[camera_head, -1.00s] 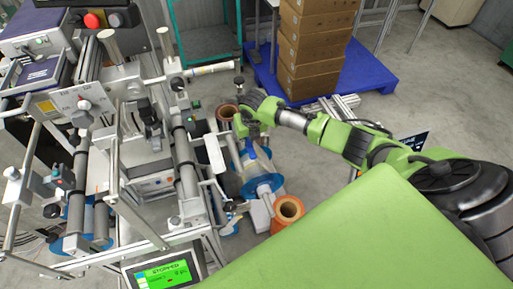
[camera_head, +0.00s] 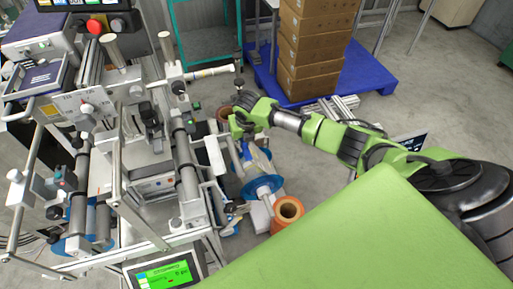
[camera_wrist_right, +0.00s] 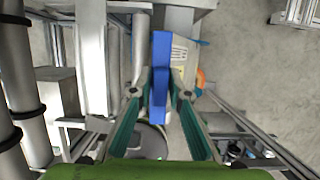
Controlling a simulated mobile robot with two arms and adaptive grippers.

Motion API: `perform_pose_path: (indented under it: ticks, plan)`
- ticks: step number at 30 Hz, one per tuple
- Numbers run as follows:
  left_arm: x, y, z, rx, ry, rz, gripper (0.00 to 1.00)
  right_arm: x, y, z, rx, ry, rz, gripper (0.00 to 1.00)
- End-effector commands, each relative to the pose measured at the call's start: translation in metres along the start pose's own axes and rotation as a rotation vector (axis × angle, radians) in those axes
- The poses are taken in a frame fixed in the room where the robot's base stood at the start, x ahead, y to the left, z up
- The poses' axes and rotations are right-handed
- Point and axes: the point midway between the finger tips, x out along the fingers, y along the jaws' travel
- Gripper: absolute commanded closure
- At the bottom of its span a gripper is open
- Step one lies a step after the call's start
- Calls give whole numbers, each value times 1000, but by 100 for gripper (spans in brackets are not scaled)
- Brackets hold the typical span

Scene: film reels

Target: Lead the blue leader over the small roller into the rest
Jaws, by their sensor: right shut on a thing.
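The blue leader (camera_wrist_right: 161,72) is a flat blue strip in the right wrist view. It stands between the two fingers of my right gripper (camera_wrist_right: 160,94), which is shut on it. In the head view my right gripper (camera_head: 242,122) is beside the machine's right side, above the reel with blue flanges (camera_head: 262,187). The leader is mostly hidden by the gripper there. I cannot tell for sure which bar is the small roller or which part is the rest. My left gripper is not in view.
The machine (camera_head: 140,180) with rods and rollers fills the left side. Its green screen (camera_head: 163,274) stands at the front. An orange roll (camera_head: 287,210) is right of the reel. Boxes (camera_head: 312,50) stand on a blue pallet (camera_head: 372,72) behind. Open floor lies to the right.

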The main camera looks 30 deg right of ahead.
Motion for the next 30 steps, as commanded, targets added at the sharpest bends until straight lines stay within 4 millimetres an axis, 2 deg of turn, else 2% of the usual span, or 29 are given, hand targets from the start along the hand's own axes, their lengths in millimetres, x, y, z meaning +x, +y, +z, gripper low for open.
perform_pose_path:
  ticks: [21, 30]
  plan:
    - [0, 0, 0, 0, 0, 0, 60, 0, 33, 0, 0, -1, 1, 100]
    - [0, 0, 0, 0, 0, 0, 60, 0, 36, 0, 0, -1, 0, 100]
